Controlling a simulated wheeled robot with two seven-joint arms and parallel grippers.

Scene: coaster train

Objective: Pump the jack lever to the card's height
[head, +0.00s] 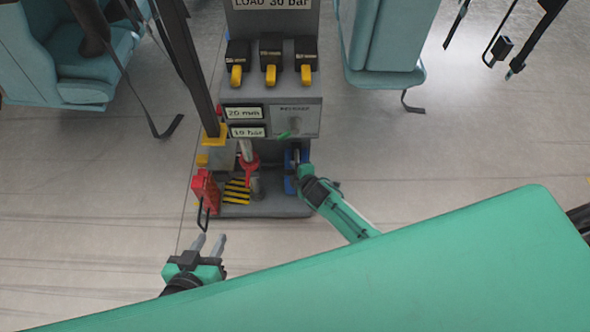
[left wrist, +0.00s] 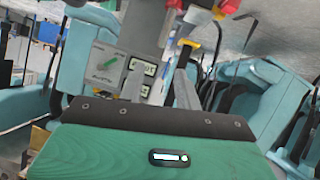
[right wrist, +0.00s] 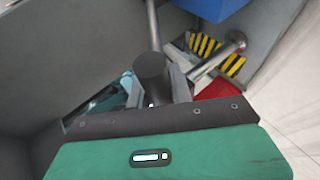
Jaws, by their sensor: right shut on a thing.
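The grey stand (head: 290,205) is in the middle of the head view. On its front, one card (head: 243,112) seems to read 20 mm and another (head: 246,132) 10 bar. A blue pump body (head: 290,183) sits low on the stand's right and also shows in the right wrist view (right wrist: 208,8). The lever has a metal rod and a dark grip (right wrist: 151,72). My right gripper (head: 299,172) is shut on that grip; its fingers partly hide behind it. My left gripper (head: 209,243) is open and empty, in front of the stand's lower left.
A red-collared metal post (head: 249,168) stands beside yellow-black stripes (head: 236,191). A red block (head: 205,190) is at the stand's left edge. Three yellow-handled valves (head: 271,74) are above. Teal seats (head: 95,60) flank the stand.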

